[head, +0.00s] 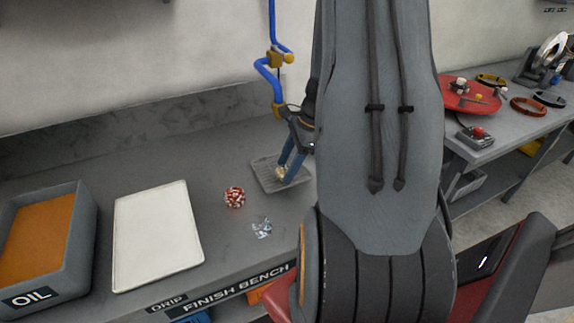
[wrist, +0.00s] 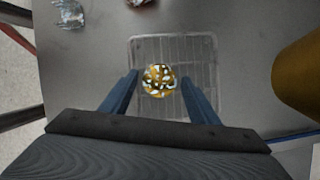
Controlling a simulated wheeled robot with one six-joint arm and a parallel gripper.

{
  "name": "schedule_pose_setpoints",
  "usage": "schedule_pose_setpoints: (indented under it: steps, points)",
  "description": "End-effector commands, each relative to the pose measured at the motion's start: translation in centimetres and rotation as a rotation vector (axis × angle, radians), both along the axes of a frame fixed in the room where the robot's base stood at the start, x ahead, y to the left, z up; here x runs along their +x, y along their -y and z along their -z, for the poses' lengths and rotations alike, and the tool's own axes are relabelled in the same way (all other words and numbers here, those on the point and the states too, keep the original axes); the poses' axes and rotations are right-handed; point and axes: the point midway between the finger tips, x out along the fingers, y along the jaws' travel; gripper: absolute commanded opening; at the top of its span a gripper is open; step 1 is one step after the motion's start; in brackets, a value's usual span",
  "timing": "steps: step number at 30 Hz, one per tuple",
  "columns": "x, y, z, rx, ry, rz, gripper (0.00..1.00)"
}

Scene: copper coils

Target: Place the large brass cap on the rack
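The brass cap, a round gold piece with pale glinting spots, shows in the wrist view (wrist: 159,80) over the middle of the wire rack (wrist: 203,48). In the head view the cap (head: 280,173) is a small pale-gold patch at the rack (head: 266,180), partly hidden by a finger. My gripper (wrist: 160,78) has its two blue fingers on either side of the cap, with a narrow gap showing on each side. In the head view my gripper (head: 286,172) points down at the rack. The cap appears to rest on the rack; its contact is not clear.
A red-and-white round piece (head: 235,197) and a crumpled silver piece (head: 262,228) lie left of the rack. A white tray (head: 157,237) and a grey OIL bin (head: 78,240) stand further left. A blue pipe (head: 271,75) hangs behind my gripper. A side bench (head: 510,122) is at right.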

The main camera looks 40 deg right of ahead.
Motion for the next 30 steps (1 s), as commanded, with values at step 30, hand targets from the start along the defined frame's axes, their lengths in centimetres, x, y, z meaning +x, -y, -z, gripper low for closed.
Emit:
schedule_pose_setpoints:
  steps: [30]
  points:
    - [-1.7,3.6,-9.8,-0.003,0.003,0.001,0.61]
